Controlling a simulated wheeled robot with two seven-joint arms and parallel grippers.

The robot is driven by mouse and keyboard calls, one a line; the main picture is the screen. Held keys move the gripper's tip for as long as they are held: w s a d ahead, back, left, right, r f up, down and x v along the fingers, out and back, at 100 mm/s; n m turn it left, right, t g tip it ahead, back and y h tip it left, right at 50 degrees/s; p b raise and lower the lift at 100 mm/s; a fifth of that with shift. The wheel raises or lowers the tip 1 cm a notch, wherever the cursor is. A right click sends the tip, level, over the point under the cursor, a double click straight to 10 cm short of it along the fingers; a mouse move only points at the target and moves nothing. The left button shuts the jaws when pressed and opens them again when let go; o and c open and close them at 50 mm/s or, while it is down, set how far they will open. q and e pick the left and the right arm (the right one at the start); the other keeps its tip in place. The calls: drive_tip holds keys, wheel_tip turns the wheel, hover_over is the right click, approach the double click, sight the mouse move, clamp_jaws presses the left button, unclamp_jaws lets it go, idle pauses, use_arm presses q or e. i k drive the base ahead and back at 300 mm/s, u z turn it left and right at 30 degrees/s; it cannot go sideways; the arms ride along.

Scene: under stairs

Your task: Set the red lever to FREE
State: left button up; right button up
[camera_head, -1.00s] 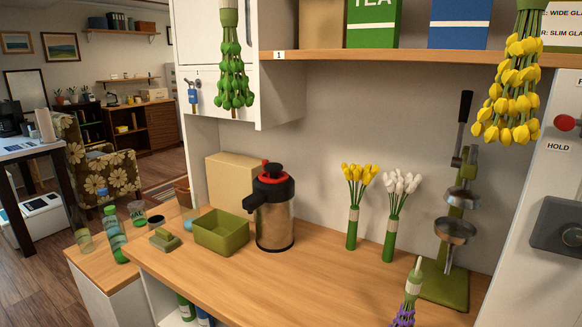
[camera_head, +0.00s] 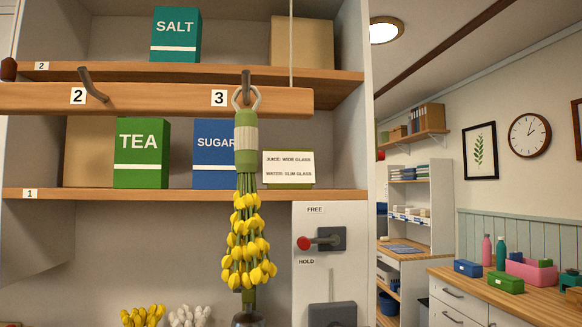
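The red lever (camera_head: 304,243) is on a white panel (camera_head: 350,270) at the right end of the shelf unit. Its red knob points left from a dark grey mount (camera_head: 329,238), about level or slightly down. The FREE label (camera_head: 315,210) is above the knob and the HOLD label (camera_head: 307,262) is just below it. The knob sits between the two labels, a little above HOLD.
A wooden rail (camera_head: 160,99) with numbered hooks crosses in front of the shelves. A hanging bunch of yellow flowers (camera_head: 248,240) is close left of the lever. A dark grey box (camera_head: 332,315) is below the lever. The space right of the panel opens to another room.

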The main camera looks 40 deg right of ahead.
sight(304, 242)
drive_tip(key=z, duration=1.4)
drive_tip(key=k, duration=0.5)
drive_tip(key=z, duration=0.7)
drive_tip(key=i, duration=0.75)
drive_tip(key=u, duration=0.05)
